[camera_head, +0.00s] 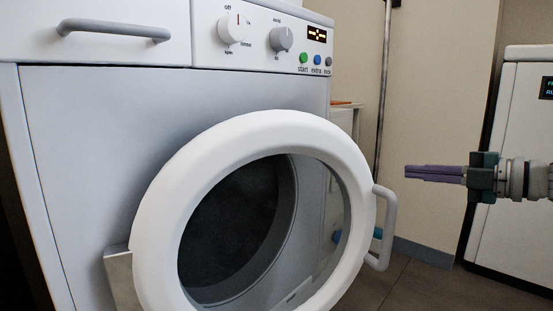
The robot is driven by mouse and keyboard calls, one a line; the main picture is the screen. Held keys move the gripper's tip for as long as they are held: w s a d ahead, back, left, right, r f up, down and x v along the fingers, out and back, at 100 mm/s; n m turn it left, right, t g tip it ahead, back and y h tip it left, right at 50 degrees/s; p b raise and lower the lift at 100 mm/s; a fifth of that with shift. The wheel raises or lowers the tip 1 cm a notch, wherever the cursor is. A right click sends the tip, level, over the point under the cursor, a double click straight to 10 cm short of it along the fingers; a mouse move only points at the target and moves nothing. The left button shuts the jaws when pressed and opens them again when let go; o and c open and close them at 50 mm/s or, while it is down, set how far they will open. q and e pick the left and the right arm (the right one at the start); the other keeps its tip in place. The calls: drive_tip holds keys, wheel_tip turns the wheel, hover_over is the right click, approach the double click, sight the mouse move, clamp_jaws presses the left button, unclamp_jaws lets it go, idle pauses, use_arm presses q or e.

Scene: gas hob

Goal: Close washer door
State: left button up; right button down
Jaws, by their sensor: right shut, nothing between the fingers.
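The washer (85,150) is a light grey front-loading machine filling the left and middle of the head view. Its round door (157,220) has a thick white rim and a dark see-through window, and it stands ajar, with a metal hinge (120,280) at its lower left. The door's grey handle (389,225) sticks out on the right of the rim. My right gripper (408,172) comes in from the right with purple fingers shut and empty, to the right of the handle and slightly above it, not touching it. My left gripper is not in view.
The washer's top panel has a drawer handle (115,31), knobs (233,28) and small coloured buttons (304,57). Another white appliance (510,230) stands at the right edge. Floor (405,290) shows between the two machines. A thin vertical pole (383,100) stands behind.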

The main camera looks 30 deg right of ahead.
drive_tip(key=w+a+r+m+h+p, duration=0.1)
drive_tip(key=a+r+m+p, duration=0.4)
drive_tip(key=p, duration=0.4)
drive_tip(key=a+r+m+h+p, duration=0.1)
drive_tip(key=a+r+m+p, duration=0.25)
drive_tip(key=a+p, duration=0.5)
use_arm(q)
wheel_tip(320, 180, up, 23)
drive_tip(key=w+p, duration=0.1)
drive_tip(key=p, duration=0.4)
use_arm(e)
drive_tip(key=s+a+r+m+h, duration=0.15)
drive_tip(key=s+m+h, duration=0.25)
drive_tip(key=s+m, duration=0.5)
drive_tip(key=m+t+b, duration=0.2)
drive_tip(key=m+b, duration=0.1)
drive_tip(key=b, duration=0.6)
approach(362, 172)
use_arm(q)
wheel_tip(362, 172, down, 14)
drive_tip(key=b, duration=0.4)
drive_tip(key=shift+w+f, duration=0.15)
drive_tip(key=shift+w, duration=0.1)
use_arm(e)
drive_tip(key=w, duration=0.4)
drive_tip(key=w+d, duration=0.1)
drive_tip(key=w, duration=0.1)
drive_tip(key=shift+w+d+r, duration=0.1)
drive_tip(key=shift+w, duration=0.3)
